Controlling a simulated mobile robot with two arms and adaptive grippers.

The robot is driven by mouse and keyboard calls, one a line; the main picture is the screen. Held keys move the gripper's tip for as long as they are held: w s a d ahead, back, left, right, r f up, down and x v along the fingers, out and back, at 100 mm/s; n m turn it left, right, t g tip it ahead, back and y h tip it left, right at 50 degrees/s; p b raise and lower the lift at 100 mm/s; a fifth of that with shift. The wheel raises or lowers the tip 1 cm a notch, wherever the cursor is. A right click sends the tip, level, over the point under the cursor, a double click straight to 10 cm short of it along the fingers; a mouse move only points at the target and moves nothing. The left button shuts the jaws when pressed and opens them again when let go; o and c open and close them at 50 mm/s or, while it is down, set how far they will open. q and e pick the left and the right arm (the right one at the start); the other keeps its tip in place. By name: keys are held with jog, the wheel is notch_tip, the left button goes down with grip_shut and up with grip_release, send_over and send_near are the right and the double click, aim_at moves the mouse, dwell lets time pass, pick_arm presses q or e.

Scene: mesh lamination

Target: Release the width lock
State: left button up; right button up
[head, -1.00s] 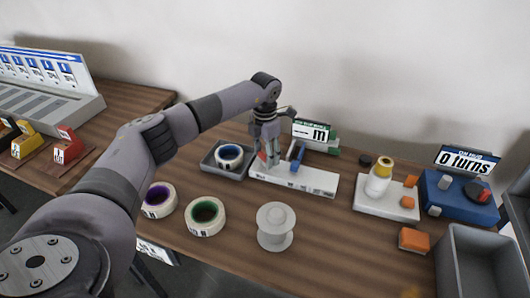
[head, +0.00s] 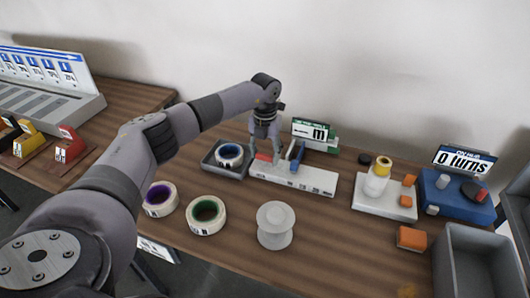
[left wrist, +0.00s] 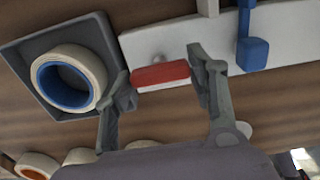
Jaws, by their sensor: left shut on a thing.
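The white laminating fixture (head: 318,184) lies on the wooden table. A red lever with a white lower edge (left wrist: 163,76), which looks like the width lock, sits at its left end; it also shows in the head view (head: 263,157). My left gripper (left wrist: 166,80) is shut on this red lever, one finger at each end of it. In the head view my left gripper (head: 264,151) points down at the fixture's left end. A blue lever (head: 297,155) stands to the right of the red one. My right gripper is not in view.
A grey tray with a blue-cored roll (head: 229,155) adjoins the fixture on the left. Purple-cored (head: 160,198) and green-cored (head: 206,215) rolls and a white spool (head: 276,224) stand in front. A blue "0 turns" box (head: 455,200) and a grey bin (head: 480,235) are at right.

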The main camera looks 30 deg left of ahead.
aim_at(265, 155)
pick_arm(q)
jog(key=shift+w+r, duration=0.1)
jog(key=o, duration=1.1)
jog(key=shift+o, duration=0.2)
notch_tip(265, 155, up, 12)
dwell(0.5)
